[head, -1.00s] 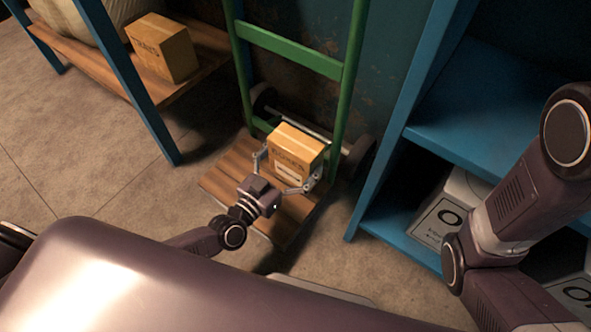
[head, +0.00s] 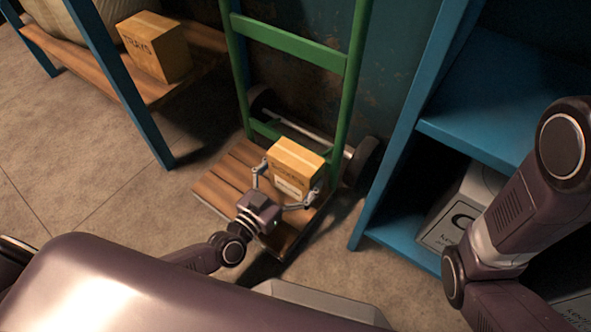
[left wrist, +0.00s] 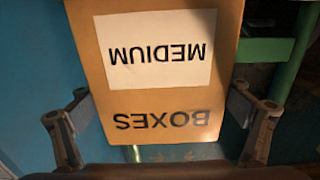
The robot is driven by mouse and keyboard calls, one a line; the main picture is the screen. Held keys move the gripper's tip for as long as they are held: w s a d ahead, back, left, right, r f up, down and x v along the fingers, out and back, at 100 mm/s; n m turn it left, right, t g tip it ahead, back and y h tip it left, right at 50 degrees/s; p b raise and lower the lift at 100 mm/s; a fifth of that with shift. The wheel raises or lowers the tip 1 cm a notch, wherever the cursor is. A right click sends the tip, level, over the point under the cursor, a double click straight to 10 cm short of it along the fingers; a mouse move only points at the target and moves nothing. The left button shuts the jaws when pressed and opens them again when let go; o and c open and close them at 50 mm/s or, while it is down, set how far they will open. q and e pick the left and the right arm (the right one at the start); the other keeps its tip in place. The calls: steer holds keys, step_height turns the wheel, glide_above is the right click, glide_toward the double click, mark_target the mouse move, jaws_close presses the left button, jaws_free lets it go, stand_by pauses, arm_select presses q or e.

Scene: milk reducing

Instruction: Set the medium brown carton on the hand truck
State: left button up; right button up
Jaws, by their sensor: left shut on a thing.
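The medium brown carton (head: 296,165) is over the right part of the hand truck's wooden deck (head: 228,183), in front of its green frame (head: 290,47). I cannot tell whether it rests on the deck or hangs just above it. In the left wrist view, the carton's face (left wrist: 158,98) shows "MEDIUM" on a white label and "BOXES" below, upside down. My left gripper (head: 286,183) is shut on the carton, one finger at each side. My right arm shows at the right, but its gripper is out of view.
Another brown carton (head: 156,47), marked "TRAYS", sits on a wooden shelf at the upper left. A blue shelf unit (head: 474,130) with white boxes (head: 452,212) stands close on the right. Grey floor (head: 80,165) is open left of the truck.

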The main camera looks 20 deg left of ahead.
arm_select(q)
steer(key=shift+f, duration=0.1)
steer(key=o, duration=1.3)
steer(key=shift+c, duration=0.2)
